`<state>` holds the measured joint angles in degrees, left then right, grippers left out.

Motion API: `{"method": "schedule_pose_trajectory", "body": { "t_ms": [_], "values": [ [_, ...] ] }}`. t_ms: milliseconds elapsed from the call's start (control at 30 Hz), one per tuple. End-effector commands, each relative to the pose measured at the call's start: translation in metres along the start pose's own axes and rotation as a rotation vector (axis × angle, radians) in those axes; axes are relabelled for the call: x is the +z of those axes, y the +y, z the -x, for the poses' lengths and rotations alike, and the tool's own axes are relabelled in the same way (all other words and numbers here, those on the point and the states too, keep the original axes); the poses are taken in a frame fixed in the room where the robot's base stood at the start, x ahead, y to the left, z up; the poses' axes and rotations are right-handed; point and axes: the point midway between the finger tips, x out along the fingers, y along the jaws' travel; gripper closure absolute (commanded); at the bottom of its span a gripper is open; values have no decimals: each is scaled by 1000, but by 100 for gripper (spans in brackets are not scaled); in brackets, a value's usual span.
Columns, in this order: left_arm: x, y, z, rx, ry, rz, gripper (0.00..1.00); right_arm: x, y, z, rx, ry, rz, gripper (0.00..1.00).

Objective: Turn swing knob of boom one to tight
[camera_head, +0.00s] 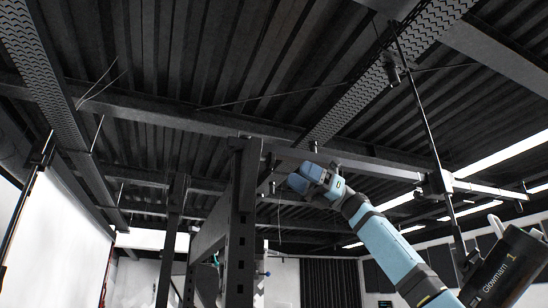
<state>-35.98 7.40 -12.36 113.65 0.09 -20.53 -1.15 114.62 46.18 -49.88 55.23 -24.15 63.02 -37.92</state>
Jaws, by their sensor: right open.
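The boom (385,167) is a long grey bar. It runs from the top of a dark upright post (242,215) to the right. A small dark knob-like part (313,147) stands on the bar near the post; I cannot tell whether it is the swing knob. My right gripper (299,182), on a light blue arm from the lower right, is raised just below the boom, close to the post. It is open and seems empty; its fingertips are small and partly hidden. My left gripper is not in view.
A clamp (439,183) on the boom carries a thin upright rod (425,115) and a black lamp marked Glowmarn 1 (507,268) at the lower right. A second dark post (172,235) stands left. Dark ceiling beams (150,115) lie above.

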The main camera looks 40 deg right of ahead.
Motion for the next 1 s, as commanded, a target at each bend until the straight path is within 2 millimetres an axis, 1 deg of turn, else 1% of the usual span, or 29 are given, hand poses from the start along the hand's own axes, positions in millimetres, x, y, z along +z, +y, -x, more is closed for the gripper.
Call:
{"method": "schedule_pose_trajectory", "body": {
  "t_ms": [33, 100, 200, 300, 500, 800, 833, 867, 900, 967, 1000],
  "values": [
    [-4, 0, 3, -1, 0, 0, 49, 3, 0, -14, 2, 2, 0, 33],
    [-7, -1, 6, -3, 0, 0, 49, 3, 0, -28, 1, 1, 1, 33],
    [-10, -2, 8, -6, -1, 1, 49, 3, 0, -47, 1, 1, 1, 33],
    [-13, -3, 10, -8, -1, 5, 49, 2, 0, -62, 1, 0, -1, 33],
    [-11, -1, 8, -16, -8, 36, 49, 1, 0, -77, -1, -1, -1, 33],
    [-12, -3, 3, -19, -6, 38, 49, 0, 0, -79, -1, -1, -1, 33],
    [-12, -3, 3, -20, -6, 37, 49, 0, 0, -79, -1, -1, -1, 37],
    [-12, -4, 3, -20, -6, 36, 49, 0, 0, -79, -1, -1, -1, 44],
    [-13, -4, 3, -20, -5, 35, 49, 0, 0, -78, -1, -1, -1, 53],
    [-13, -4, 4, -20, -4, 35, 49, 0, 0, -78, -1, -1, -1, 67],
    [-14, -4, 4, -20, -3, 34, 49, 0, 0, -78, -1, -1, -1, 76]
  ]
}}
